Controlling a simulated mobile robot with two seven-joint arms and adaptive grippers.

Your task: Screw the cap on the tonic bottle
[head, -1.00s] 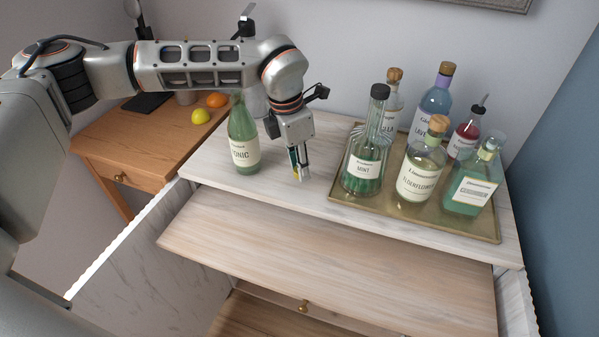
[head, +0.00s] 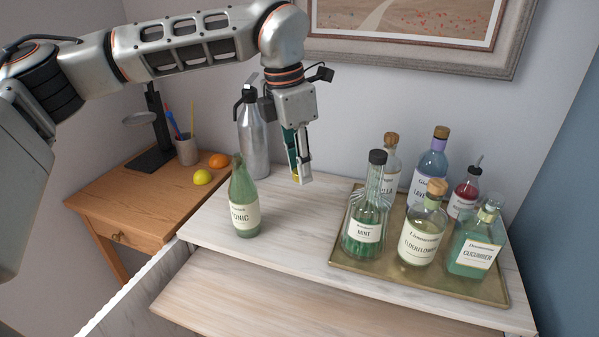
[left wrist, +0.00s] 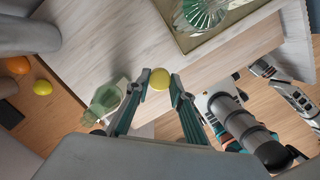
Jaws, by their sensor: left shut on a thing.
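The tonic bottle (head: 244,214) is green glass with a pale label. It stands upright on the pale wooden top, left of my left gripper, and its narrow mouth shows no cap. It also shows in the left wrist view (left wrist: 104,100), left of the fingers. My left gripper (head: 303,178) points down in the air, to the right of the bottle and apart from it. In the left wrist view its fingertips are shut on a small round yellow cap (left wrist: 160,79). The cap is mostly hidden by the fingers in the head view.
A brass tray (head: 347,262) with several bottles, including mint (head: 364,230), stands to the right. A grey metal siphon (head: 252,140) stands behind the tonic bottle. A wooden desk (head: 110,205) with a lemon (head: 202,177) and an orange (head: 218,160) is at left.

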